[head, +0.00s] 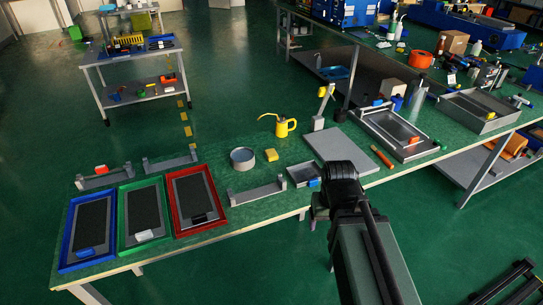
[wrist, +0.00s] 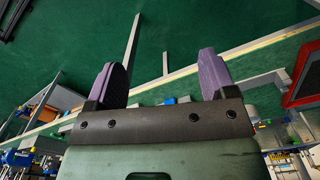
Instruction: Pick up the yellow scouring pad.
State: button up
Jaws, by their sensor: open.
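The yellow scouring pad (head: 271,155) looks like a small yellow block lying on the green bench top (head: 250,209). It is just right of a round grey tin (head: 242,158) in the head view. My gripper (wrist: 163,72) is open and empty, its two purple fingers spread apart in the wrist view. In the head view my arm hangs at the bench's front edge, right of and nearer than the pad. The fingers are mostly hidden there behind the arm. I cannot make out the pad in the wrist view.
A yellow oil can (head: 285,126) stands behind the pad. A grey bracket (head: 256,191) and a small grey tray (head: 304,173) lie in front of it. A flat grey plate (head: 340,150) is to the right. Blue (head: 64,258), green (head: 121,233) and red (head: 172,205) trays are left.

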jog(key=w+a+f+n+t+b, duration=0.15)
jog(key=w+a, duration=0.25)
jog(key=w, duration=0.9)
jog(key=w+a+f+b, duration=0.2)
jog(key=w+a, duration=0.2)
jog(key=w, duration=0.9)
jog(key=n+t+y, duration=0.1)
jog(key=n+t, duration=0.1)
jog(key=t, duration=0.1)
send_near(272, 153)
jog(key=b+x, duration=0.9)
jog(key=b, duration=0.1)
jog(key=shift+a+f, duration=0.1)
jog(key=shift+f, duration=0.25)
jog(key=shift+r, duration=0.25)
jog(key=c, duration=1)
jog(key=shift+r, duration=0.1)
notch_tip(272, 153, up, 20)
jog(key=p, duration=2)
